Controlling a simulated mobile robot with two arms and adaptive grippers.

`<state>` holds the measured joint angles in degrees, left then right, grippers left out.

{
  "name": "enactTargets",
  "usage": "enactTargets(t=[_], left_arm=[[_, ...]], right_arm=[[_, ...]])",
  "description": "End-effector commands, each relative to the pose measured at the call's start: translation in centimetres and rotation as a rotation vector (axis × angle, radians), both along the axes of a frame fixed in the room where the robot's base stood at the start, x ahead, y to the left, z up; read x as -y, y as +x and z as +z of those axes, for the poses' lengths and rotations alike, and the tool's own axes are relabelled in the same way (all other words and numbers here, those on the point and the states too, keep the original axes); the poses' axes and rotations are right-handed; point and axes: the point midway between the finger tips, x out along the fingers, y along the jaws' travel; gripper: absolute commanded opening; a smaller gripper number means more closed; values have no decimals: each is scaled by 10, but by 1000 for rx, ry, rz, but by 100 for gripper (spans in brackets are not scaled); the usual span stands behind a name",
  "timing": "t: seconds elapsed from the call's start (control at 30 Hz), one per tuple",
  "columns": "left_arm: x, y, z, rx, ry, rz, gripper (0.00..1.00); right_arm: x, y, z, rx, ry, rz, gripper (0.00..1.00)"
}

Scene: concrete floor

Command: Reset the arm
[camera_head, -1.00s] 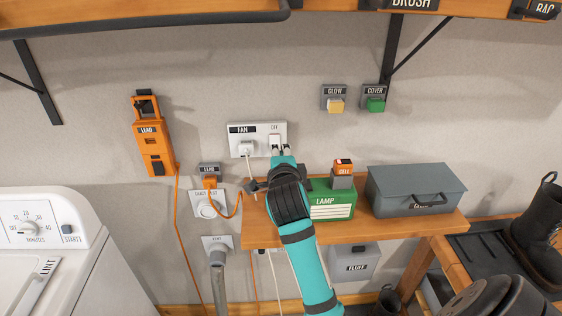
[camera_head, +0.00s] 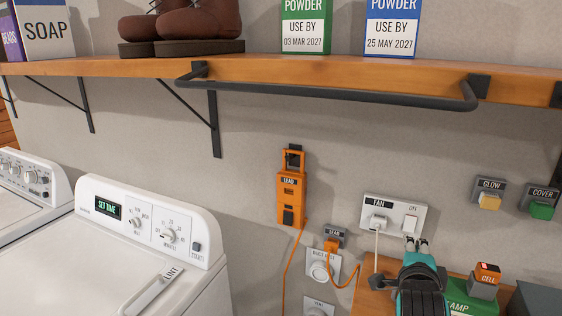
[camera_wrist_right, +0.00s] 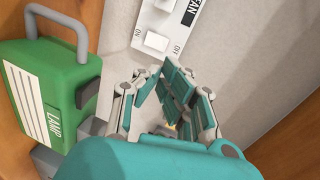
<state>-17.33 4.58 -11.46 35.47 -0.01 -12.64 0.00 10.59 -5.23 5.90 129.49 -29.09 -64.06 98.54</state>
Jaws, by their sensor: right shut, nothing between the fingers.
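My right gripper (camera_head: 417,243) is in front of the wall just below the white FAN switch plate (camera_head: 393,216). Its fingers are closed together with nothing between them. In the right wrist view my right gripper (camera_wrist_right: 160,86) shows large, with its fingertips near the rocker switch (camera_wrist_right: 157,41) of the FAN plate; I cannot tell if they touch. A plug with a white cord sits in the left side of the plate. My teal right arm (camera_head: 422,285) comes up from the bottom edge. My left gripper is not in view.
The green LAMP box (camera_wrist_right: 48,85) and the orange-topped CELL block (camera_head: 486,280) are close to the right of my arm. An orange LEAD unit (camera_head: 290,190) hangs on the wall. A dark rail (camera_head: 330,93) runs under the upper shelf. A white machine (camera_head: 130,250) stands at left.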

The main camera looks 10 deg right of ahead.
Motion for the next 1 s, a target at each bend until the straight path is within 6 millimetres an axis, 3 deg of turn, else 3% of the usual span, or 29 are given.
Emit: enactTargets(t=[0.17, 0.3, 0.4, 0.6, 0.83, 0.87, 1.0], left_arm=[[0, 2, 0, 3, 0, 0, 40], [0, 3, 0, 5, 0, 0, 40], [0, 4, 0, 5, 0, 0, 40], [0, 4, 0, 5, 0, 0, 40], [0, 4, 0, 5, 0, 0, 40], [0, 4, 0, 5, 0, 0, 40], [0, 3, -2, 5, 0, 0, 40]], right_arm=[[-28, -38, -84, -384, -263, 226, 0], [-63, -97, -160, -741, -543, 567, 0], [-83, -138, -196, -904, -697, 803, 0], [-112, -206, -237, -1072, -903, 1186, 0], [-137, -276, -264, -1137, -1071, 1583, 0], [-139, -281, -269, -1140, -1085, 1619, 0], [-139, -266, -313, -1151, -1070, 1614, 0]])
